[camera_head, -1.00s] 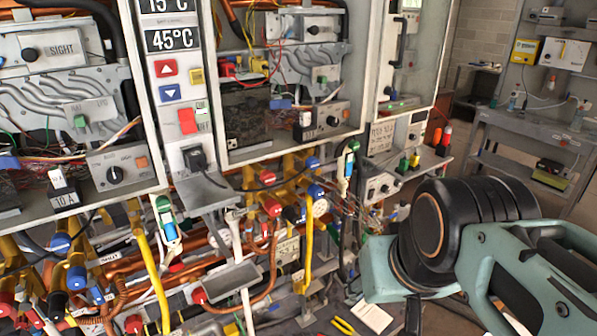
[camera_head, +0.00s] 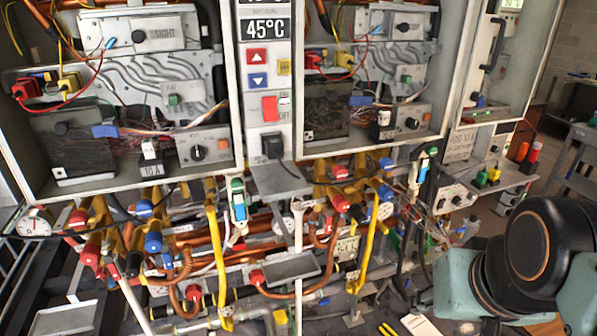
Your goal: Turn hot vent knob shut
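Several red and blue valve handles sit on the brass pipework below the heater cabinets. Red ones include a red handle at the left (camera_head: 91,257) and a red handle under the right cabinet (camera_head: 338,201). A blue handle (camera_head: 153,241) stands beside the left group. I cannot read a label that marks one as the hot vent knob. Black dials also show on the cabinet panels, such as the left panel dial (camera_head: 197,153). My arm's teal and black links fill the lower right. My gripper is not in view, and nothing touches the valves.
Yellow pipes (camera_head: 217,255), a grey tray (camera_head: 292,268) and hanging cables crowd the space below the cabinets. A control strip with a 45°C display (camera_head: 265,29) stands between the cabinets. A shelf with bottles (camera_head: 490,178) is at the right, near my arm.

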